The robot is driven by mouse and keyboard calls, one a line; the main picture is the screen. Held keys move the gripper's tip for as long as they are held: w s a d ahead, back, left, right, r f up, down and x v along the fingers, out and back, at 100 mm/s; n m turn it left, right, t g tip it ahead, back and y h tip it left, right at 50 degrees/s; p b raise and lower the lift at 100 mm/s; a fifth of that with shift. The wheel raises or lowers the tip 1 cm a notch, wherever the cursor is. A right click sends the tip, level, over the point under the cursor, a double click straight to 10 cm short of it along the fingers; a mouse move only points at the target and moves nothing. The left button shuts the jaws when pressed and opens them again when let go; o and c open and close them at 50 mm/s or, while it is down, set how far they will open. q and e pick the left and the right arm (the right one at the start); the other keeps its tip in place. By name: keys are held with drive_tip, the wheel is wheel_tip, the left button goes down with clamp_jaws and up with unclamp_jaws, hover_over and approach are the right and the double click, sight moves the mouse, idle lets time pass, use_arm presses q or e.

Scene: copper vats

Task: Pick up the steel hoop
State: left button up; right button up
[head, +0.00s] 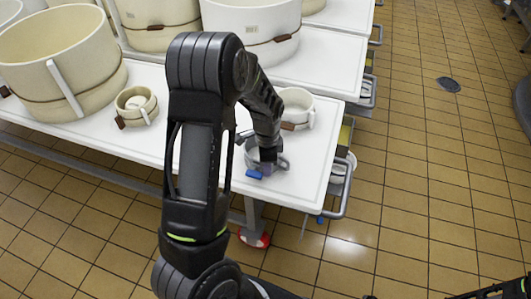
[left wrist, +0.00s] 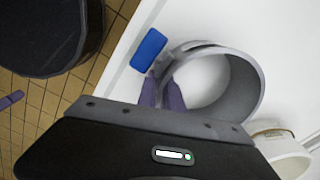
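The steel hoop (head: 281,161) is a grey open ring near the front right corner of the white table. It shows large in the left wrist view (left wrist: 250,88), with white tabletop seen through it. A blue block-like piece (left wrist: 149,53) is beside the fingers at the hoop's outer side.
A small cream vat (head: 297,108) stands just behind the hoop. Another small vat (head: 136,106) and a large vat (head: 62,66) stand to the left on the white table (head: 90,133). A rail (head: 346,186) runs along the table's right end. The tiled floor at right is open.

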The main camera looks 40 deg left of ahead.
use_arm(q)
clamp_jaws()
idle(1.3)
wheel_tip(320, 180, up, 10)
drive_tip(key=shift+r+p, duration=0.1)
drive_tip(key=shift+p, duration=0.65)
idle(0.6)
